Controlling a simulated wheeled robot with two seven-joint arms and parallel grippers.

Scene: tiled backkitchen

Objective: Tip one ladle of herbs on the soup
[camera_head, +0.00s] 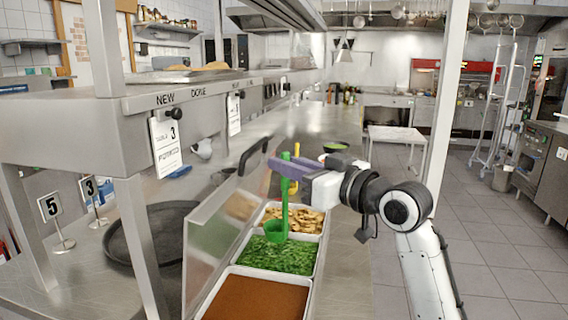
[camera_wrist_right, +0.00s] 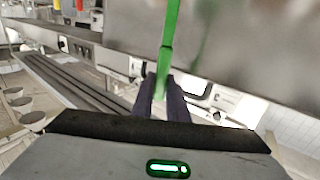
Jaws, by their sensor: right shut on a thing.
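My right gripper (camera_head: 292,170) is shut on the handle of a green ladle (camera_head: 284,200), which hangs upright with its bowl down. In the right wrist view, the dark fingers (camera_wrist_right: 162,100) close around the green handle (camera_wrist_right: 168,45). The orange-brown soup (camera_head: 255,298) fills the tray nearest me, next to the herbs. My left gripper is not in view.
A tray of light brown pieces (camera_head: 296,219) lies beyond the herbs. A steel panel (camera_head: 212,235) with a black handle stands along the trays' left side. A black round tray (camera_head: 150,232) is further left, under a steel shelf.

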